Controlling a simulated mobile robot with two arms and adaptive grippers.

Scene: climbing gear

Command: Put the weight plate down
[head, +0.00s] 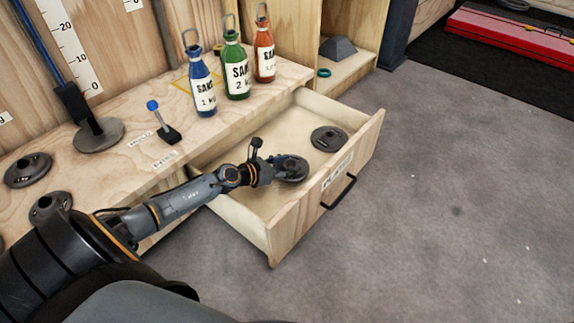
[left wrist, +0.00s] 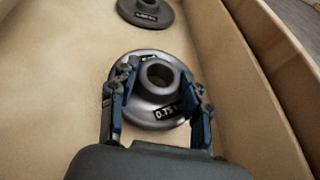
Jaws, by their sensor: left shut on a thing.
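A dark grey weight plate (left wrist: 157,88) with a raised hub and a label partly covered by a finger is between the fingers of my left gripper (left wrist: 158,95). The gripper is shut on its hub. In the head view this plate (head: 292,172) is inside the open wooden drawer (head: 237,213), at or just above the drawer floor; I cannot tell whether it touches. A second weight plate (head: 329,138) lies flat in the drawer, to the right and apart from it; it also shows at the top of the left wrist view (left wrist: 146,12). My right gripper is not in view.
More plates (head: 28,170) lie on the bench at the left. Blue (head: 201,88), green (head: 236,72) and red (head: 265,58) bottles stand on the bench behind the drawer. The drawer front (head: 350,165) and walls surround the held plate. Bare floor lies to the right.

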